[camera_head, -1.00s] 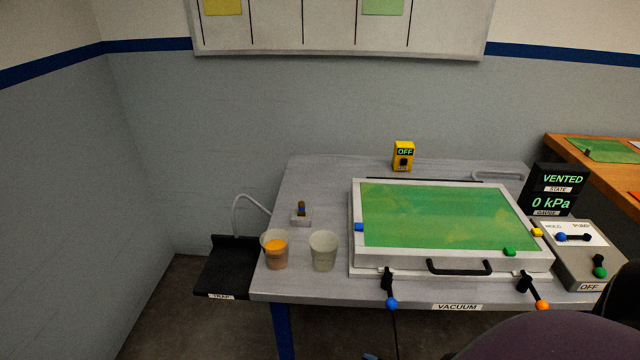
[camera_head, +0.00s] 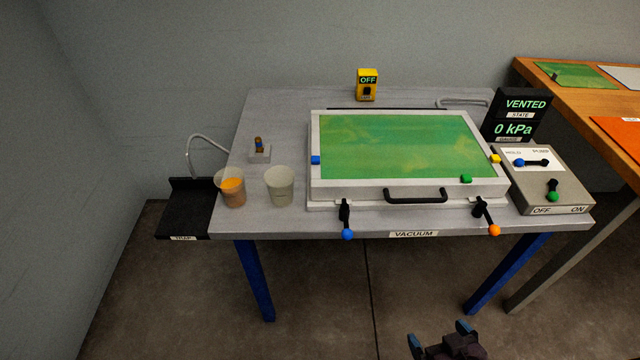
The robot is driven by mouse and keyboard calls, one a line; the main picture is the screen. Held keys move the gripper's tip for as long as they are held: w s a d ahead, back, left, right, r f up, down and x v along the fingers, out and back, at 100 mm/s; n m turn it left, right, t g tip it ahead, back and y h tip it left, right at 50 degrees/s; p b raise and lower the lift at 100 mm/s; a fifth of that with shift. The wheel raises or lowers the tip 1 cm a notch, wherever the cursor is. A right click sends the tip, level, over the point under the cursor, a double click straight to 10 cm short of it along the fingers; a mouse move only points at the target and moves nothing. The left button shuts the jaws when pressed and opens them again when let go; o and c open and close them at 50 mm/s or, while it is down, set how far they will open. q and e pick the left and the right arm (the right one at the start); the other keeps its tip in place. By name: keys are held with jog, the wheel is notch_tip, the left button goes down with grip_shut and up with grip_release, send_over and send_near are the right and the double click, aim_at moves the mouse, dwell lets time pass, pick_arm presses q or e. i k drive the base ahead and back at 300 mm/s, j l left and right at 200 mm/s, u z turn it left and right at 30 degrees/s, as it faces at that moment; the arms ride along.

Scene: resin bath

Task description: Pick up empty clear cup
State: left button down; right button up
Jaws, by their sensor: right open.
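The empty clear cup (camera_head: 280,187) stands upright near the front left of the grey table (camera_head: 290,108). A second clear cup (camera_head: 232,188) holding orange material stands just to its left, close to the table's left edge. My right gripper (camera_head: 440,338) shows at the bottom of the view, below and in front of the table. Its two blue-tipped fingers are apart with nothing between them. It is well away from the empty cup, lower and to the right. My left gripper is not in view.
A vacuum box (camera_head: 318,180) with a green window fills the table's middle, with blue (camera_head: 347,233) and orange (camera_head: 494,230) knobbed levers at its front. A small fitting (camera_head: 260,152) stands behind the cups. A black trap shelf (camera_head: 187,210) sits left. A pump control box (camera_head: 543,180) is at right.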

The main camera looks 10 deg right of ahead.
aim_at(279, 180)
jog(key=i+j+z, duration=0.25)
jog(key=j, duration=0.35)
jog(key=i+j+z, duration=0.1)
jog(key=i+j, duration=0.15)
jog(key=i+j+z, duration=0.1)
jog(key=j, duration=0.35)
jog(key=i+j+z, duration=0.15)
jog(key=j, duration=0.3)
jog(key=j+z, duration=0.15)
jog(key=j, duration=0.25)
